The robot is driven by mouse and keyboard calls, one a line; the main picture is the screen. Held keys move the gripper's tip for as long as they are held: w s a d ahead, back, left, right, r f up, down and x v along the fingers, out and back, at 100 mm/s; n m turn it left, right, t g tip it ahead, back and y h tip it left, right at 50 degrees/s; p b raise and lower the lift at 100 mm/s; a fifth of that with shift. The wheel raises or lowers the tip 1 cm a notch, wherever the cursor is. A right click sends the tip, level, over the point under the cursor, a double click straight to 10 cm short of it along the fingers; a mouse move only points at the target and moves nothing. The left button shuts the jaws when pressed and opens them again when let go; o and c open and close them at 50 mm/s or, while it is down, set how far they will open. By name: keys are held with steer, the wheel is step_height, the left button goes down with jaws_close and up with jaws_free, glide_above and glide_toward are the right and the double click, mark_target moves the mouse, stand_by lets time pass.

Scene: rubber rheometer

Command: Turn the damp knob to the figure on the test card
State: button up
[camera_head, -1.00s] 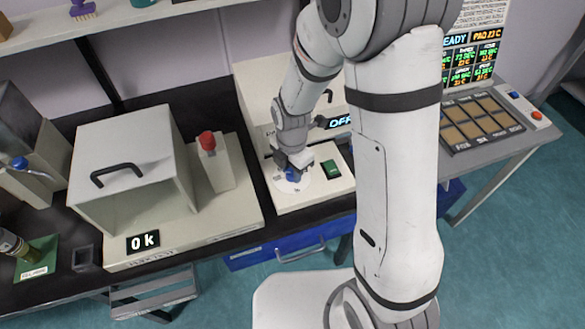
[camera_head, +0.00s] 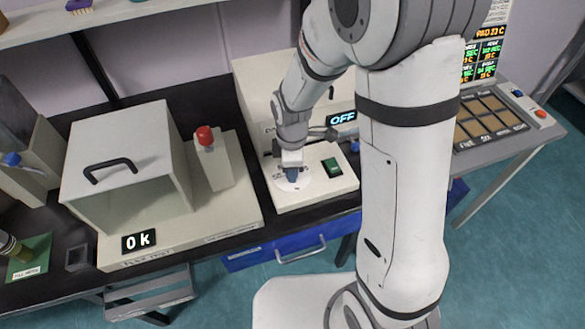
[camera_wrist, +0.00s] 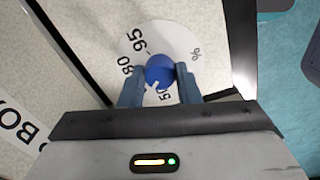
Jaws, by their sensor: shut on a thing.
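The blue damp knob (camera_wrist: 160,68) sits on a round white dial (camera_wrist: 197,35) in the wrist view. The figures 80, 95 and a partly covered 50 show on the dial, with a % sign at right. A small white mark shows at the knob's lower edge, towards the gap between 80 and 50. My gripper (camera_wrist: 159,80) is shut on the knob, one blue-grey finger at each side. In the head view my gripper (camera_head: 292,172) reaches down onto the dial of the cream machine (camera_head: 318,190). I cannot make out a test card with a readable figure.
A green switch (camera_head: 332,167) is right of the dial, below a display reading OFF (camera_head: 342,118). A cream box with a black handle (camera_head: 110,170) and a red-topped post (camera_head: 205,136) stand at left. A panel of tan pads (camera_head: 485,118) is at right.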

steer(key=m+b, duration=0.1)
steer(key=m, duration=0.6)
steer(key=shift+w+b, duration=0.1)
steer(key=shift+b, duration=0.2)
steer(key=m+b, duration=0.1)
steer(key=m, duration=0.5)
steer(key=shift+m, duration=0.3)
steer(key=m, duration=0.4)
steer(key=shift+b, duration=0.35)
steer(key=shift+r+m, duration=0.1)
steer(key=shift+m, duration=2.1)
steer(key=o, duration=1)
steer(key=shift+c, duration=0.2)
